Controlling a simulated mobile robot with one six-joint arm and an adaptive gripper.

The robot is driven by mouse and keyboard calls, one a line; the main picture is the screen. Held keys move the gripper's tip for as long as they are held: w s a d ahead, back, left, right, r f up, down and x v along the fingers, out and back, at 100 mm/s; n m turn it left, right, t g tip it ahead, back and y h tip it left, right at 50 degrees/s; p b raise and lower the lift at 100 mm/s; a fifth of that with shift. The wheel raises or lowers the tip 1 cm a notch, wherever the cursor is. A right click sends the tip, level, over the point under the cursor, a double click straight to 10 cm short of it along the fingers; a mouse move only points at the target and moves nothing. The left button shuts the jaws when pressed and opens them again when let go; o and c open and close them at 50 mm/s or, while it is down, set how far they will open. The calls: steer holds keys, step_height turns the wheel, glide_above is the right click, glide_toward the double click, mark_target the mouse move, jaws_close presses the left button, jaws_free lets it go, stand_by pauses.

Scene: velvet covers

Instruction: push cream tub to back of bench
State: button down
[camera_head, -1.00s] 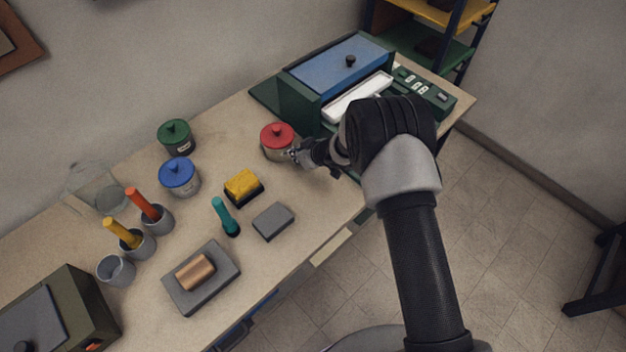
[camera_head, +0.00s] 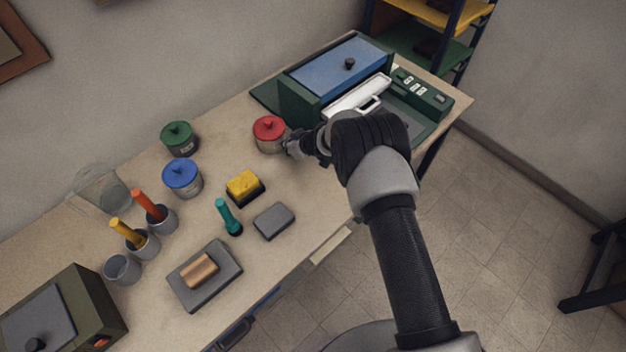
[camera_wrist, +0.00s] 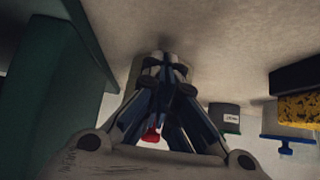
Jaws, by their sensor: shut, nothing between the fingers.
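A pale, cream-grey tub with a red lid (camera_head: 269,132) stands upright on the bench (camera_head: 225,130), some way in front of the wall. My gripper (camera_head: 288,146) is shut and empty, with its tip at the tub's near right side, seemingly touching it. In the wrist view the picture is inverted; my closed fingers (camera_wrist: 160,90) cover most of the tub and part of its red lid (camera_wrist: 152,135) shows between them. A green-lidded tub (camera_head: 178,138) and a blue-lidded tub (camera_head: 182,178) stand to the left.
A green machine with a blue top (camera_head: 338,75) stands close on the right, with a white handled tray (camera_head: 357,98). A yellow sponge block (camera_head: 243,184), teal-handled tool (camera_head: 227,215) and grey block (camera_head: 273,221) lie nearer the front. Bench behind the red-lidded tub is clear to the wall.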

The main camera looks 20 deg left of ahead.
mark_target(281, 140)
steer(key=shift+a, duration=0.15)
steer(key=shift+w+a, duration=0.25)
steer(key=shift+a, duration=0.25)
steer(key=shift+w+a, duration=0.25)
steer(key=shift+a, duration=0.2)
steer(key=shift+w+a+f+b, duration=0.1)
steer(key=shift+w+a+b, duration=0.25)
steer(key=shift+a, duration=0.3)
steer(key=shift+w+a, duration=0.25)
steer(key=shift+a, duration=0.3)
steer(key=shift+b, duration=0.4)
